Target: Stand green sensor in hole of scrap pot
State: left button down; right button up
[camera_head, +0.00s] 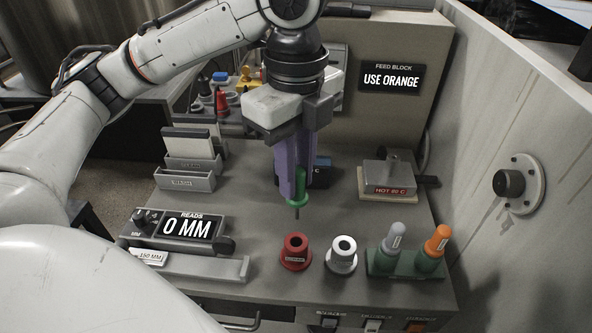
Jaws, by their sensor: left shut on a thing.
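My left gripper (290,172) points down over the middle of the bench, its long purple fingers shut on the green sensor (300,190). The sensor hangs upright, with its thin dark tip pointing down. In the picture the tip is just above the red pot (294,254), apparently clear of it. This red pot has a label too small to read surely and looks like the scrap pot; its top opening is partly visible. A white pot (341,258) with a dark round hole stands to its right. My right gripper is not in view.
A green stand (405,265) holds a grey and an orange sensor at the right. A hot block (388,175) stands behind it. A gauge reading 0 MM (187,226) and grey racks (187,180) are at the left. A wall (500,130) bounds the right side.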

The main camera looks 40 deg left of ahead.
pick_arm(q)
jog(key=shift+a+f, duration=0.1)
dwell(0.3)
jog(key=shift+f, duration=0.3)
jog(key=shift+f+b, duration=0.95)
jog(key=shift+f, duration=1.55)
jog(key=shift+p, duration=1)
jog(key=shift+f+b, duration=0.9)
jog(key=shift+f, duration=1.9)
jog(key=c, duration=1.5)
grip_release()
